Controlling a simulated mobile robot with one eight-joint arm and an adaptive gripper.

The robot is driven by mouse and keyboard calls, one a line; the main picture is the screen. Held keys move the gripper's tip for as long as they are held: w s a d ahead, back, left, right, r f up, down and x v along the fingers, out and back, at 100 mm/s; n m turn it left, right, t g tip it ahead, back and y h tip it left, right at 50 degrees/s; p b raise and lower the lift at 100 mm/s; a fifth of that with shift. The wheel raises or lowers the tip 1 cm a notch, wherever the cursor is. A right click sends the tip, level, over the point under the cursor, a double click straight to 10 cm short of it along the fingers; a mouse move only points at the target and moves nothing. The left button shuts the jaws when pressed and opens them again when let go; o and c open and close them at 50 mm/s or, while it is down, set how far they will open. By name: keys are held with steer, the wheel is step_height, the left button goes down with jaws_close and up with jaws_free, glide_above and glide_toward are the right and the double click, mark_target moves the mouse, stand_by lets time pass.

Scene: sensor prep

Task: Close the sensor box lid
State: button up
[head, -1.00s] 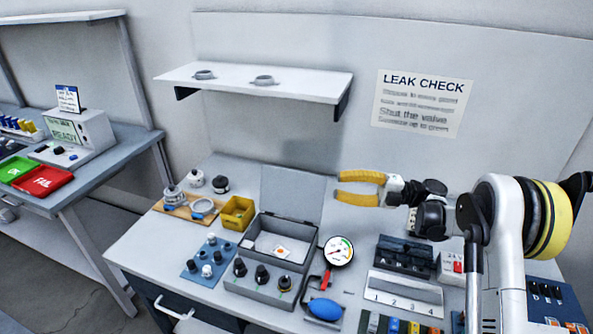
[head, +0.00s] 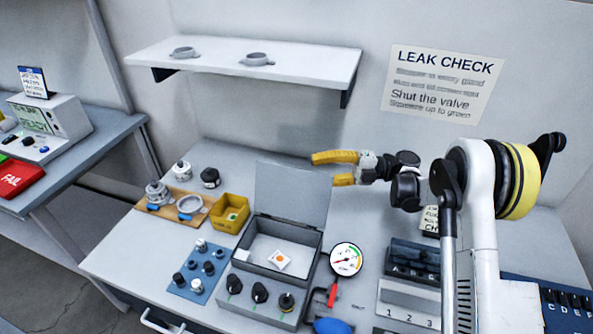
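The grey sensor box (head: 300,268) stands on the table, its lid (head: 291,193) upright and open at the back. Inside lies a white card with an orange dot (head: 280,260). Three dark cable glands are on the box's front face. My gripper (head: 332,168) has yellow fingers, spread apart and empty. In the picture it is just right of the lid's upper right edge and overlaps it slightly; I cannot tell whether they touch.
A pressure gauge (head: 346,260) with a red valve stands right of the box, a blue bulb (head: 331,326) below it. A yellow bin (head: 230,213) and a blue tray (head: 196,272) sit to the left. A white shelf (head: 300,68) hangs above the table.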

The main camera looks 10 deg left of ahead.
mark_target(297, 169)
steer(key=b+x, duration=0.1)
steer(key=x, duration=0.4)
steer(key=shift+r, duration=0.1)
jaws_close()
